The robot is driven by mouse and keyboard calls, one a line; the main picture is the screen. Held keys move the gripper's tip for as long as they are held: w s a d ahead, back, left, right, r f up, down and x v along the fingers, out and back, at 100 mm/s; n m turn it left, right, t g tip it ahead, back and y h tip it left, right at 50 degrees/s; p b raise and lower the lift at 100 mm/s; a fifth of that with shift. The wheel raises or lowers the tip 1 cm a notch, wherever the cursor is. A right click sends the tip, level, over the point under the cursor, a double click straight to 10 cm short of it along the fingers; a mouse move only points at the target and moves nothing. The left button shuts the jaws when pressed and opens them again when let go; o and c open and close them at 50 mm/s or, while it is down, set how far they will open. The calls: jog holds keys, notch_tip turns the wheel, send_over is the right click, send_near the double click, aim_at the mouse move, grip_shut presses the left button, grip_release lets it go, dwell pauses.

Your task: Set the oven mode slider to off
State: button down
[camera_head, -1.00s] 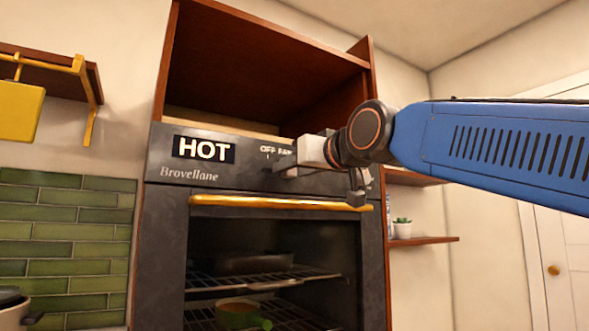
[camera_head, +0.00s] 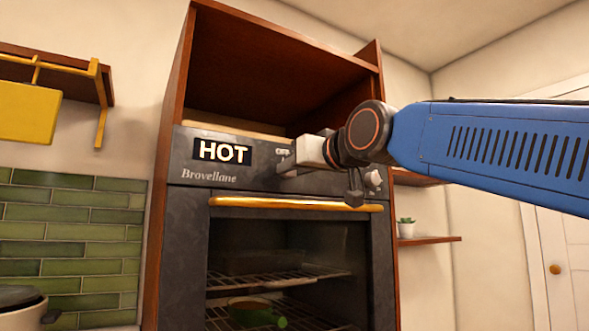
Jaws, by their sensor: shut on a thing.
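The dark oven (camera_head: 186,240) stands in a wooden cabinet, with a display (camera_head: 222,151) reading "HOT" on its control panel (camera_head: 262,180). My gripper (camera_head: 285,166) is at the panel, just right of the display, and is shut on the mode slider. The slider itself is hidden behind the gripper, and only a small piece of the white lettering above it shows. I cannot tell which setting the slider is at.
A gold handle (camera_head: 290,203) runs across the oven door below the panel. A pale knob (camera_head: 374,179) sits at the panel's right end. A pot (camera_head: 22,302) stands at the lower left. A yellow board (camera_head: 28,112) hangs at the left.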

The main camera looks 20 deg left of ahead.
jog(key=shift+s+a, duration=0.25)
jog(key=shift+s, duration=0.05)
jog(key=c, duration=1.5)
grip_release()
jog(key=shift+s+a, duration=0.1)
jog(key=v, duration=1.7)
jog(key=shift+s, duration=0.2)
